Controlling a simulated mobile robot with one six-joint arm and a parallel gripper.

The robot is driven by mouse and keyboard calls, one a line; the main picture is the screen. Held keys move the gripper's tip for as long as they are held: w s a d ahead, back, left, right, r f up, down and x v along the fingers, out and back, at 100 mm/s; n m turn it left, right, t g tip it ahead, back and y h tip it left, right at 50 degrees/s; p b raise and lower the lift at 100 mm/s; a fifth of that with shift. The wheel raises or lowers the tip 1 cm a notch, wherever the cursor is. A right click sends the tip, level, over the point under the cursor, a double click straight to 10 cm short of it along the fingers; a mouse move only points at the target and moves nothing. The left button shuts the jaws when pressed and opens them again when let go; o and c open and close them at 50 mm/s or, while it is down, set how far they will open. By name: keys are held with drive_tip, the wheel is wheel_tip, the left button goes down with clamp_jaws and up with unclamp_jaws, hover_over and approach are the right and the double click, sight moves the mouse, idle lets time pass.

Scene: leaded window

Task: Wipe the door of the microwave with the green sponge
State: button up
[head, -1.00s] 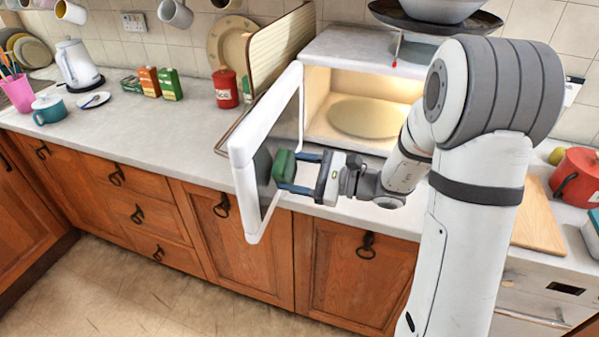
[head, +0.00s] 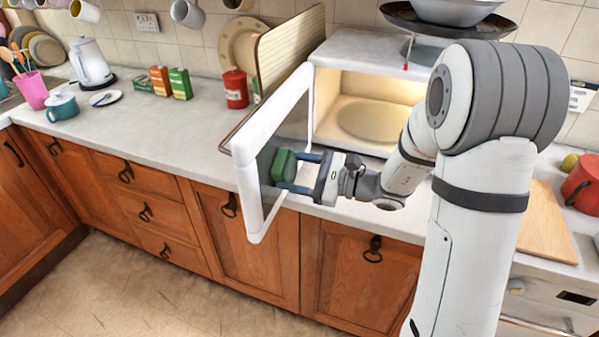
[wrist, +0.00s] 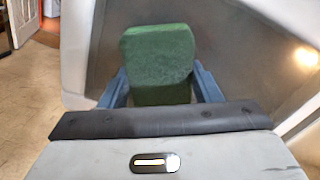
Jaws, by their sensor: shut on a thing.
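The microwave (head: 368,47) stands on the counter with its door (head: 244,178) swung wide open toward the front. The door has a white frame and a dark see-through pane. My gripper (head: 290,172) is shut on the green sponge (head: 281,166), with one blue finger on each side. The sponge is at the inner face of the door pane, near its middle in height. In the wrist view the sponge (wrist: 160,60) sits between the fingers in front of the grey pane (wrist: 230,40). I cannot tell whether it presses on the pane.
A wok (head: 400,18) sits on top of the microwave, and a turntable plate (head: 372,118) is inside. A ribbed tray (head: 285,50) and a red canister (head: 236,90) stand behind the door. A cutting board (head: 545,225) lies at right.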

sight(295, 160)
drive_tip(key=shift+x, duration=0.8)
drive_tip(key=shift+w+d+r, duration=0.1)
drive_tip(key=shift+w+d, duration=0.25)
drive_tip(key=shift+w, duration=0.55)
drive_tip(key=shift+w+d, duration=0.35)
drive_tip(key=shift+w, duration=0.6)
drive_tip(key=shift+d+b, duration=0.1)
drive_tip(key=shift+b, duration=0.25)
drive_tip(key=shift+s+a+b, duration=0.25)
drive_tip(key=shift+s, duration=0.7)
drive_tip(key=shift+s+a+b, duration=0.25)
drive_tip(key=shift+s+a, duration=0.05)
drive_tip(key=shift+s, duration=0.65)
drive_tip(key=shift+w+a, duration=0.1)
drive_tip(key=shift+a, duration=0.05)
